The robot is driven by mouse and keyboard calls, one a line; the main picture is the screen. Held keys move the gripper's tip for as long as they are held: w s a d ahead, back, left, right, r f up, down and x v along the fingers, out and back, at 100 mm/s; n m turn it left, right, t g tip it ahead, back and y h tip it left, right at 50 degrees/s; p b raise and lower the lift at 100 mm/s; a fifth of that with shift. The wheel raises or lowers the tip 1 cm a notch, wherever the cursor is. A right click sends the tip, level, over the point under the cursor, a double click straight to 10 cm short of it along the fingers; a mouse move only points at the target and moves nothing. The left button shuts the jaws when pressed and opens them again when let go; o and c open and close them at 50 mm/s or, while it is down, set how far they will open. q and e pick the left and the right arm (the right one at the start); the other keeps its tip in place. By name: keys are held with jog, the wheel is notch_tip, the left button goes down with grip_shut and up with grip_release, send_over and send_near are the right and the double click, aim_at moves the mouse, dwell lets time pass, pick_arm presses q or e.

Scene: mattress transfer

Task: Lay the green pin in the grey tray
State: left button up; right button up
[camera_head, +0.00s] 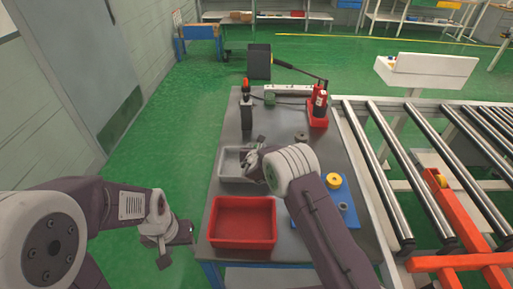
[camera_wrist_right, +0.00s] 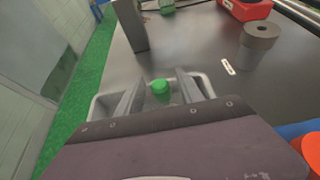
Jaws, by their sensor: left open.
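The grey tray (camera_head: 223,165) lies on the dark table, left of centre in the head view; its rim also shows in the right wrist view (camera_wrist_right: 97,106). The green pin (camera_wrist_right: 160,88) shows in the right wrist view between the fingers of my right gripper (camera_wrist_right: 161,88), over the tray's inside. Gaps show between the pin and both fingers, so the gripper looks open. Whether the pin touches the tray floor cannot be told. In the head view my right gripper (camera_head: 254,150) hides the pin. My left gripper (camera_head: 175,246) is open and empty, left of the table.
A red bin (camera_head: 243,238) stands in front of the grey tray. A blue plate (camera_head: 350,213) with a yellow round part (camera_head: 333,180) lies at the right. Behind the tray stand a dark upright block (camera_head: 246,114) and a red tool (camera_head: 318,108). A roller conveyor (camera_head: 400,165) borders the table's right.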

jog(key=shift+r+p, duration=0.35)
jog(key=shift+p, duration=0.05)
jog(key=b+v, duration=0.2)
jog(key=v, duration=1)
jog(key=shift+f, duration=0.15)
